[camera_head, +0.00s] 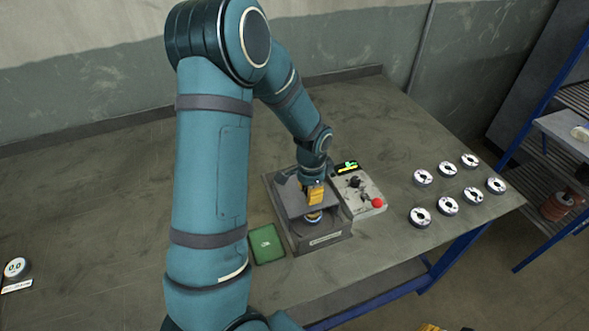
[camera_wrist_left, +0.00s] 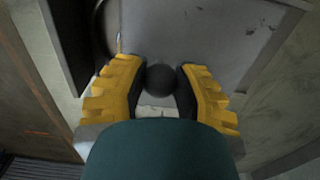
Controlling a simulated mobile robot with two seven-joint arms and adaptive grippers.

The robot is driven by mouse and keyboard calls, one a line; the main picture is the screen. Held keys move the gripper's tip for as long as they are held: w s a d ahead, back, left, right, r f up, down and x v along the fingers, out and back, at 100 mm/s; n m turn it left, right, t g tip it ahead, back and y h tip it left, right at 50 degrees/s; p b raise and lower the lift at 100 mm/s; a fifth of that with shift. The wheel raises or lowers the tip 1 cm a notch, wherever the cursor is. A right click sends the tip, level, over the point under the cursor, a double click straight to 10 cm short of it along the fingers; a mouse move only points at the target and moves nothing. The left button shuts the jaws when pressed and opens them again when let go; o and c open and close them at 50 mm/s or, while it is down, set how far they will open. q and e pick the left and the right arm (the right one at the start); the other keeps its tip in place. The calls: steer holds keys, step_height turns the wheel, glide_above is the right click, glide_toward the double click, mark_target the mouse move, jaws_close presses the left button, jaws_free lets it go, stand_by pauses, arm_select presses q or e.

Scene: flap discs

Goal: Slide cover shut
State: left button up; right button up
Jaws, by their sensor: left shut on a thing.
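The machine (camera_head: 322,237) is a dark grey box on the workbench, with a sliding grey cover (camera_head: 291,196) on top. The cover lies over the back part, and a round opening with a disc (camera_head: 312,217) shows at the front. My left gripper (camera_head: 316,196) has yellow fingers and is at the cover. In the left wrist view, the left gripper (camera_wrist_left: 161,82) is shut on a dark round knob (camera_wrist_left: 161,79), with the grey cover plate (camera_wrist_left: 185,35) around it. My right gripper is not in view.
A control box (camera_head: 358,190) with a lit display and red button stands right of the machine. Several flap discs (camera_head: 447,206) lie farther right. A green pad (camera_head: 266,244) lies left of the machine. A round gauge (camera_head: 16,267) is at far left. A blue shelf (camera_head: 560,150) stands right.

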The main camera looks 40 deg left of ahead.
arm_select(q)
steer(key=shift+s+d+b, duration=0.2)
steer(key=shift+s+d, duration=0.25)
steer(key=shift+d, duration=0.4)
steer(key=shift+s+d+b, duration=0.15)
steer(key=shift+s+d, duration=0.25)
steer(key=shift+d, duration=0.5)
steer(key=shift+s+d+b, duration=0.2)
steer(key=shift+s+d, duration=0.25)
steer(key=shift+d, duration=0.4)
steer(key=o, duration=0.9)
steer(key=shift+o, duration=0.2)
steer(key=shift+a, duration=0.1)
step_height(320, 180, up, 8)
steer(key=p, duration=0.6)
